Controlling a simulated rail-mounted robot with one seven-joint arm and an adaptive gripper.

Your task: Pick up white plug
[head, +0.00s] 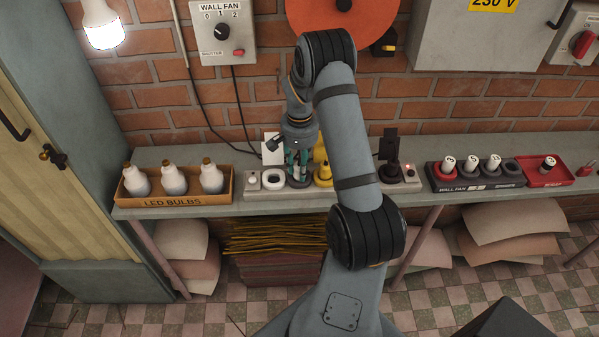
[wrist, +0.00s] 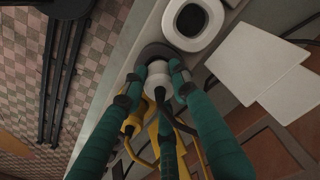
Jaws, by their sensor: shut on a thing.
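My gripper (head: 297,178) reaches down to the grey socket strip (head: 322,191) on the shelf, its teal fingers closed around the white plug. In the wrist view my gripper (wrist: 160,78) has one fingertip on each side of the white plug (wrist: 158,70), with a dark cord rising from it. The plug is over a dark round socket (wrist: 153,50); I cannot tell whether it is still seated. In the head view the fingers largely hide the plug. A yellow plug (head: 323,176) stands close to the right.
An empty white-ringed socket (head: 274,181) is just left of my gripper. A dark plug (head: 393,173) stands farther right on the strip. A box of LED bulbs (head: 180,200) is at left; a wall fan fuse tray (head: 472,182) and a red tray (head: 546,177) are at right.

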